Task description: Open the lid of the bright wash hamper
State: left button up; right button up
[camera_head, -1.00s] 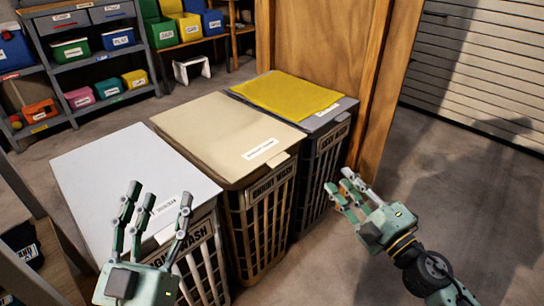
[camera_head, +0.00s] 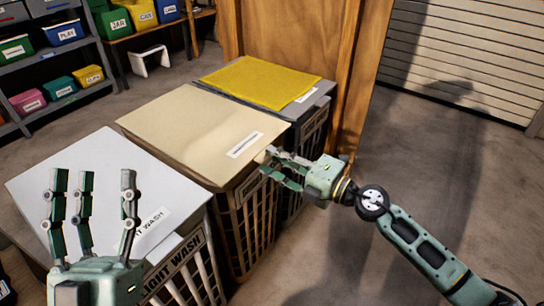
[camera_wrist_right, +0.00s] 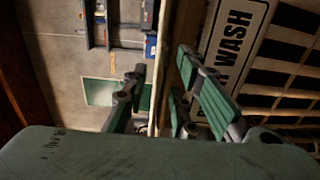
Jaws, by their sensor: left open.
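Three slatted hampers stand in a row. The middle one, with a closed cream lid (camera_head: 190,130) and brown slatted body (camera_head: 245,225), appears to be the bright wash hamper; its front label is partly hidden and hard to read. My right gripper (camera_head: 268,165) is at the lid's front edge near its tab, fingers apart above and below the edge. In the right wrist view the thin lid edge (camera_wrist_right: 160,70) runs between the spread fingers (camera_wrist_right: 160,95), and a label ending in "WASH" (camera_wrist_right: 233,35) is beside them. My left gripper (camera_head: 95,185) is open and empty, in front of the near hamper's white lid.
The near hamper has a closed white lid (camera_head: 110,150). The far dark hamper (camera_head: 313,125) carries a yellow cloth (camera_head: 262,82) on its lid. A wooden panel (camera_head: 290,40) stands behind. Shelves with coloured bins (camera_head: 65,32) are at back left. Floor at right is clear.

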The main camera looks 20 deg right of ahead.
jog(key=shift+w+a, duration=0.45)
jog(key=shift+w, duration=0.15)
jog(key=shift+c, duration=0.4)
grip_shut()
